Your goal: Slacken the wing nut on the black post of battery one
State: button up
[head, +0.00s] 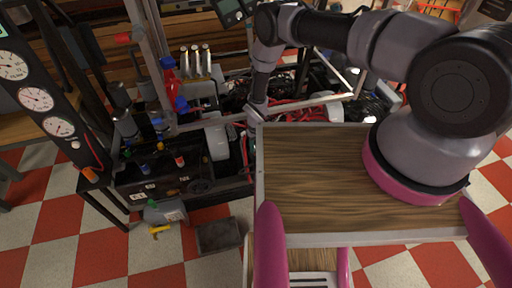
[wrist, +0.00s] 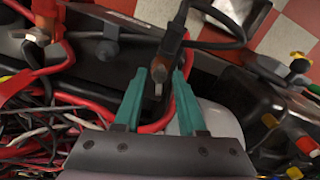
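In the wrist view my gripper (wrist: 160,78) is open, with its two teal fingers apart. A small grey wing nut (wrist: 158,76) shows between the fingertips, with a visible gap on either side. A brownish terminal piece with a black cable (wrist: 172,45) lies just beyond it. The frames do not clearly show the post's colour or a battery number. In the head view my arm reaches down to the right end of the black bench frame; the fingertips are hard to make out there.
Red and black cables (wrist: 40,125) crowd the left of the wrist view. A red clamp (wrist: 38,36) stands at upper left. A dark box with coloured terminals (wrist: 285,110) is at right. In the head view, a wooden tabletop (head: 315,190) lies in front, and a red-and-white tiled floor is below.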

jog(key=shift+r, duration=0.1)
notch_tip(320, 180, up, 11)
jog(key=shift+f, duration=0.2)
dwell(0.9)
